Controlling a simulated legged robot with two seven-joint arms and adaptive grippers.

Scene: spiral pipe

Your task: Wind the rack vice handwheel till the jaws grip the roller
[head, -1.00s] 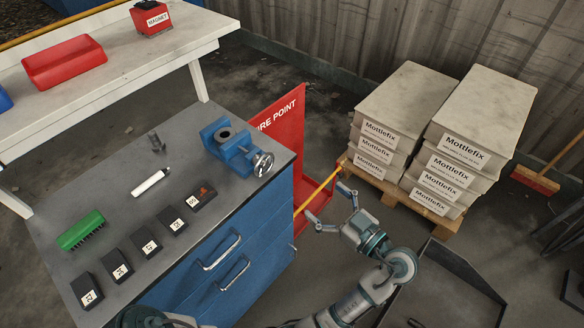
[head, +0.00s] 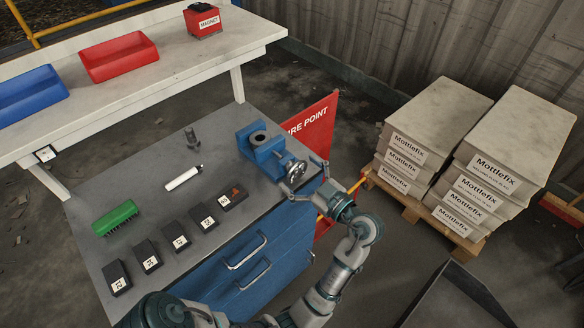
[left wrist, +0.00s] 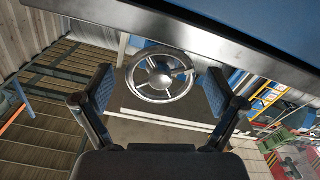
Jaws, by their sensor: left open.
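The blue vice (head: 262,147) stands on the grey bench top near its far right corner. A dark round piece with a hole (head: 259,137), which looks like the roller, sits upright in it; whether the jaws touch it I cannot tell. The metal handwheel (head: 297,171) is on the vice's near right side. My left gripper (head: 304,176) is open at the handwheel, one finger on each side. In the left wrist view the spoked handwheel (left wrist: 160,77) lies between and beyond the open fingers, with gaps on both sides. My right gripper is not in view.
On the bench are a green brush (head: 116,217), several black numbered blocks (head: 147,256), a white tube (head: 183,178) and a small grey part (head: 191,138). A red fire-point panel (head: 318,122) stands just behind the bench.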

